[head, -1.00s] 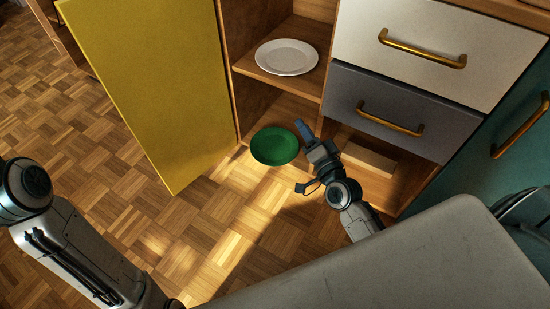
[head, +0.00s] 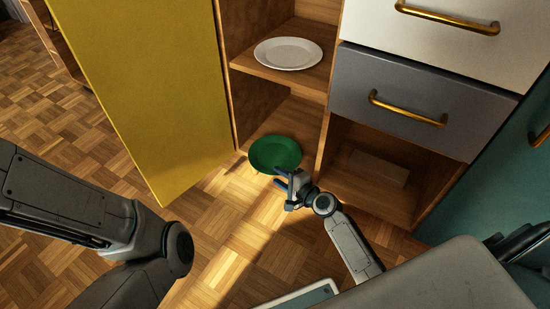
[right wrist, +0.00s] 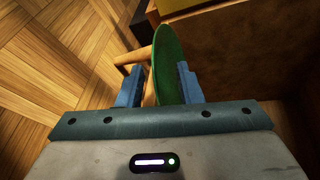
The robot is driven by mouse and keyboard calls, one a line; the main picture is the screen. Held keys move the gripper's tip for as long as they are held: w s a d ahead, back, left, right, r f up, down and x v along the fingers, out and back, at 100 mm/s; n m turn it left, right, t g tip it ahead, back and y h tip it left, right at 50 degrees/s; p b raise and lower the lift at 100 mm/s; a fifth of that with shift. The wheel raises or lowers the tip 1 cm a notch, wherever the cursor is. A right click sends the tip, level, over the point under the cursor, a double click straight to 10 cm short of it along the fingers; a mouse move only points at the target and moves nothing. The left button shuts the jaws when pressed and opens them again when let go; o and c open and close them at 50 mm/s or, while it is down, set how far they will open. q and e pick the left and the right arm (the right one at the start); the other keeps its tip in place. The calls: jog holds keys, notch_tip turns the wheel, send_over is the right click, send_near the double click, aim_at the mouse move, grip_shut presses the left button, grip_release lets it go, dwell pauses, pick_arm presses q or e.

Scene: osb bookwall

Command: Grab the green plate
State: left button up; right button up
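The green plate (head: 275,153) lies at the front of the cupboard's bottom shelf, in the middle of the head view. My right gripper (head: 279,180) is at the plate's near rim. In the right wrist view the green plate (right wrist: 167,62) shows nearly edge-on, reaching in between the two blue fingers of my right gripper (right wrist: 158,82). The fingers are apart, with a gap visible beside the plate, so the gripper looks open around the rim. My left arm shows at the left of the head view, but its gripper is out of view.
A white plate (head: 288,53) sits on the shelf above. The yellow door (head: 145,90) stands open at left. A grey drawer (head: 400,105) is right of the shelves, above an open compartment holding a wooden block (head: 380,168). The parquet floor (head: 225,235) in front is clear.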

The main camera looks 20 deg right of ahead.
aim_at(270, 172)
jog(key=b+x, duration=0.1)
jog(key=x, duration=0.1)
jog(key=f+b+x, duration=0.1)
jog(key=x, duration=0.1)
jog(key=shift+w+a+b, duration=0.1)
jog(key=shift+a+b, duration=0.1)
jog(key=shift+b, duration=0.15)
jog(key=shift+w+a, duration=0.15)
jog(key=shift+w, duration=0.2)
jog(key=shift+r, duration=0.1)
grip_shut()
